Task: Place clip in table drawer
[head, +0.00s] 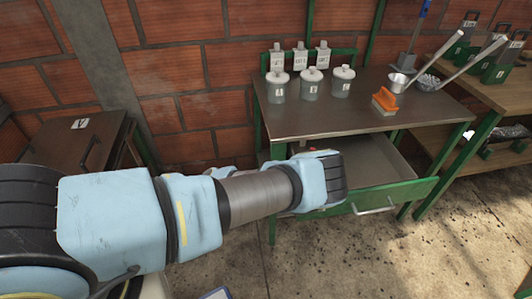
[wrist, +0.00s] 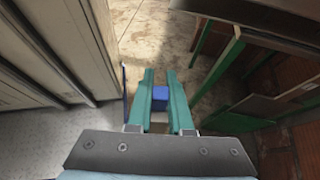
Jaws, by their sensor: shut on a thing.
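My gripper (wrist: 160,72) shows in the wrist view with its two teal fingers close together. It is shut on a small blue object (wrist: 160,93), which looks like the clip; a pale part shows below it. In the head view my arm reaches right to the front of the table, and its wrist hides the fingers and the clip. The metal-topped table (head: 335,118) has a green frame. Its drawer (head: 412,188) is pulled out, with a green front and a metal handle. The visible inside looks bare; my wrist covers its left part.
A wooden bench (head: 470,85) is at the right, a dark cabinet (head: 80,150) at the left. Grey lockers (wrist: 45,45) line the wrist view's left side. Floor (head: 450,255) is free in front.

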